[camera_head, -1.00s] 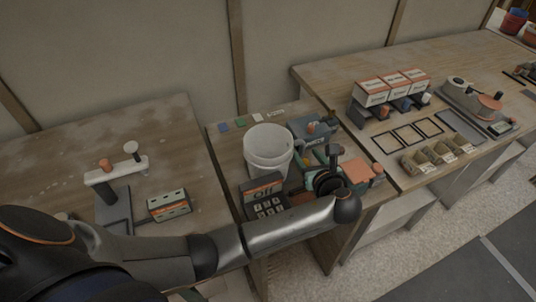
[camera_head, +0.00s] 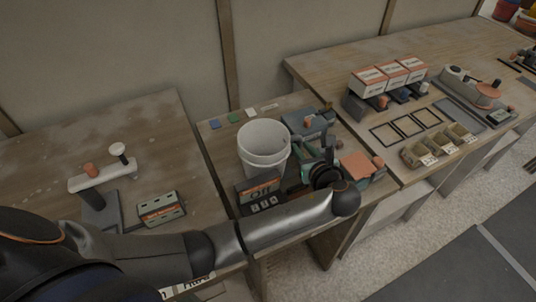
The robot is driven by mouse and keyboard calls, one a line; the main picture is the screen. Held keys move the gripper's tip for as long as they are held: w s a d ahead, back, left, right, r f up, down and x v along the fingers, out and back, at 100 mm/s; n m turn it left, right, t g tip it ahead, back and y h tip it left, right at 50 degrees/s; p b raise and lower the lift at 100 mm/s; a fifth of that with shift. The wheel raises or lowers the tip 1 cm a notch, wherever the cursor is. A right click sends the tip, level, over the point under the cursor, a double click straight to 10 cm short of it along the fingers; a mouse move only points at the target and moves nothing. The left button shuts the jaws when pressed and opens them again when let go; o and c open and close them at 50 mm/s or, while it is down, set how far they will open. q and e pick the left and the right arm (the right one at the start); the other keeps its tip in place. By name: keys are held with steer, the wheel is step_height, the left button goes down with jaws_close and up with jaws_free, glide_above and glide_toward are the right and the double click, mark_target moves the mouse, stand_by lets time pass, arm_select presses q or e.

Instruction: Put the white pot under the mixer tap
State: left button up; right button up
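The white pot (camera_head: 257,160) is a bucket-like open vessel, upright on the middle bench in the head view. It looks empty as far as I can see inside. What seems to be the mixer tap (camera_head: 90,181) stands on the left bench: a pale bar on a dark column, with an orange knob and a dark-and-white knob. My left gripper (camera_head: 316,160) is just right of the pot, over cluttered items. It looks apart from the pot. Its fingers blend with dark and green things, so their opening is unclear. My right gripper is out of view.
A dark keypad box (camera_head: 258,190) stands in front of the pot, partly behind my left arm. A green box (camera_head: 161,209) lies beside the tap. An orange-topped item (camera_head: 357,166) sits right of my gripper. The right bench holds boxes (camera_head: 391,75), frames and trays. The left bench's back is clear.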

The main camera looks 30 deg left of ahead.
arm_select(q)
jaws_close()
stand_by(0.9)
